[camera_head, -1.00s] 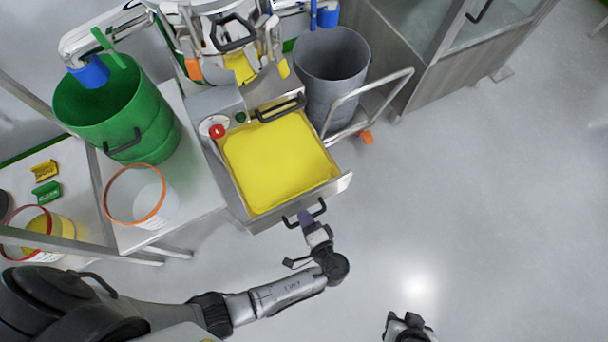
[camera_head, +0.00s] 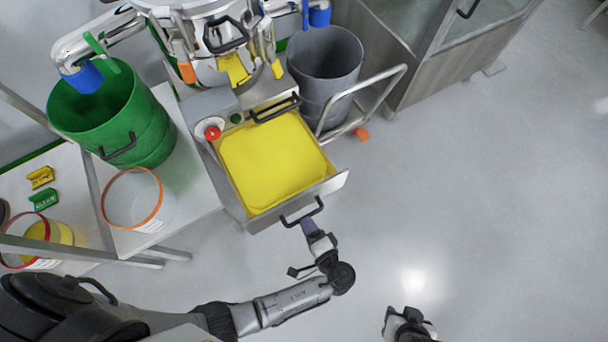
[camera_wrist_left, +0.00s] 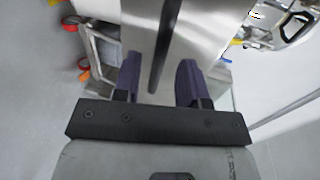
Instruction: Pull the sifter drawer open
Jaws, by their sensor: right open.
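The sifter drawer (camera_head: 330,187) is pulled out from the machine, with yellow material (camera_head: 272,160) filling it. Its black handle (camera_head: 302,211) is on the front panel, facing me. My left gripper (camera_head: 308,227) is just in front of the handle. In the left wrist view, the purple fingers (camera_wrist_left: 160,82) are spread apart, with the dark handle bar (camera_wrist_left: 166,45) lying between their lines and a gap on either side. Neither finger touches the bar there. My right gripper (camera_head: 408,322) is at the bottom edge, away from the drawer, and its fingers are hard to make out.
A grey bin (camera_head: 326,70) on a trolley stands behind the drawer at right. A red button (camera_head: 212,133) is beside the drawer. At left are a green drum (camera_head: 125,120) and a clear orange-rimmed container (camera_head: 135,200) on a table. The floor at right is clear.

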